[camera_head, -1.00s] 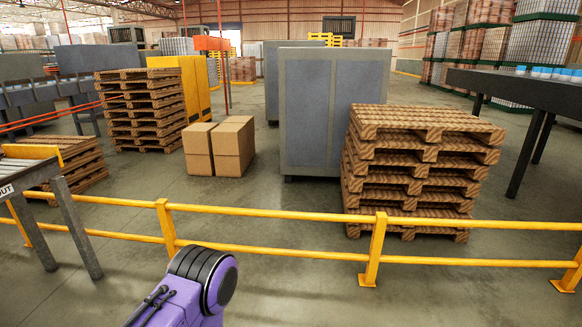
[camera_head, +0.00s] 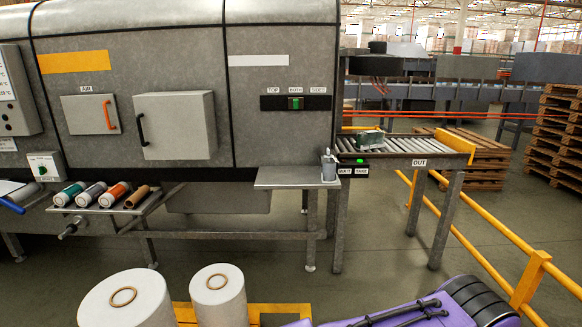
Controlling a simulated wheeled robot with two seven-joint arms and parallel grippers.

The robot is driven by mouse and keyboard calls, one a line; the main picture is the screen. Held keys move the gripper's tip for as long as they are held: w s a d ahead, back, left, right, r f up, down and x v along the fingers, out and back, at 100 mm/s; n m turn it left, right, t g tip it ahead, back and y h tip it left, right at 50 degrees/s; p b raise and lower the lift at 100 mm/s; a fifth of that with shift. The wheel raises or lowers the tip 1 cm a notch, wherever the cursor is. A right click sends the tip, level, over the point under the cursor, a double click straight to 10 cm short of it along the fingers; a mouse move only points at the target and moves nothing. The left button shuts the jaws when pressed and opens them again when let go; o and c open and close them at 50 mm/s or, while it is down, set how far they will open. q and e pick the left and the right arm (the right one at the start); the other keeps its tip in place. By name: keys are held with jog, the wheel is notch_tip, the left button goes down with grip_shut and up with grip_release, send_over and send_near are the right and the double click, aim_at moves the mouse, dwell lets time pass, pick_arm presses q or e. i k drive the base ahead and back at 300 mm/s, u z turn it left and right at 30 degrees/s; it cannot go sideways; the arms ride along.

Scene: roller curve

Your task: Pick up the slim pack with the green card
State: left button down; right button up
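A small pack with dark green on it (camera_head: 369,138) lies on the roller outfeed (camera_head: 405,146) marked OUT, right of the big grey machine. It is too small to tell whether it is slim or holds a green card. A purple link of one of my arms shows at the bottom right. Neither of my grippers is in view.
A grey machine (camera_head: 190,50) fills the left and middle. A small metal shelf (camera_head: 297,178) adjoins the rollers. Several coloured rolls (camera_head: 117,193) lie on a rack. Two large white rolls (camera_head: 218,293) stand in front. A yellow rail (camera_head: 480,255) runs along the right. Pallets (camera_head: 560,130) stand behind.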

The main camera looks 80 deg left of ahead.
aim_at(370, 139)
jog(key=u, duration=1.65)
jog(key=i, duration=2.85)
jog(key=z, duration=2)
jog(key=k, duration=0.65)
jog(key=u, duration=2.45)
